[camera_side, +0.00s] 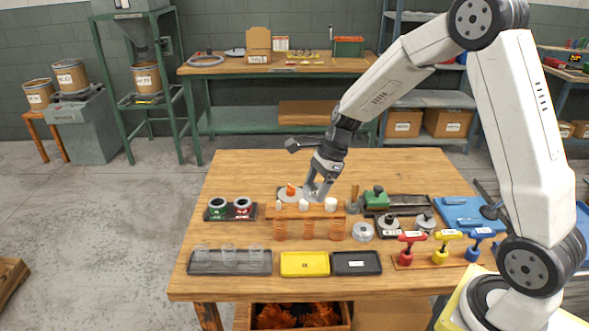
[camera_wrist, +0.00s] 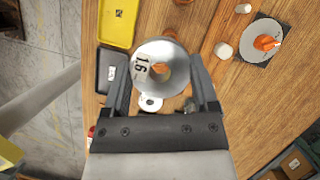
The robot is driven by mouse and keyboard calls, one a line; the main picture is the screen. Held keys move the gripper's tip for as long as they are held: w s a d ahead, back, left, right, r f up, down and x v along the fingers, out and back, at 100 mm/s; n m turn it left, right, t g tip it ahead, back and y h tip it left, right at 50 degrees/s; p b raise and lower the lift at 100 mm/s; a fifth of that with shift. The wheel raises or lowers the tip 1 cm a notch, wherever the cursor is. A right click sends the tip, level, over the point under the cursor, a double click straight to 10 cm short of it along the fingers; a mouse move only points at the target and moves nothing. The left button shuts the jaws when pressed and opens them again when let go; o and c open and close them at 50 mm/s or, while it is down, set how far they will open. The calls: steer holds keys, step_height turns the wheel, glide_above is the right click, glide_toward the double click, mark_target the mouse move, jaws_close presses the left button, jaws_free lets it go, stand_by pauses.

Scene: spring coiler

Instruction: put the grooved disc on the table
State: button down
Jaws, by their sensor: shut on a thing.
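A silver grooved disc (camera_wrist: 143,54) with a centre hole and a "1.6" label sits between the fingertips in the wrist view. My gripper (camera_wrist: 160,68) is shut on it, with one finger at each side. In the side view my gripper (camera_side: 318,189) is above the back middle of the wooden table (camera_side: 240,170), where the held disc is hard to tell from the grey fingers. The disc appears raised above the table.
A wooden rack (camera_side: 290,213) with hanging springs and white knobs stands just in front of my gripper. A dial plate with an orange knob (camera_side: 291,191) is close on the left. Yellow (camera_side: 305,264) and black (camera_side: 357,263) trays lie in front. The table's back left is clear.

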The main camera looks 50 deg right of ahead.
stand_by(0.3)
steer(key=s+a+n+g, duration=0.2)
steer(key=a+n, duration=0.2)
steer(key=a, duration=0.5)
glide_above(250, 238)
steer(key=s+d, duration=0.1)
steer(key=s, duration=0.1)
steer(key=f, duration=0.9)
steer(key=shift+w+d, duration=0.15)
steer(key=shift+d, duration=0.05)
steer(key=shift+w+f, duration=0.6)
steer(key=shift+w+f, duration=0.3)
steer(key=shift+f, duration=1.5)
steer(key=shift+f, duration=0.2)
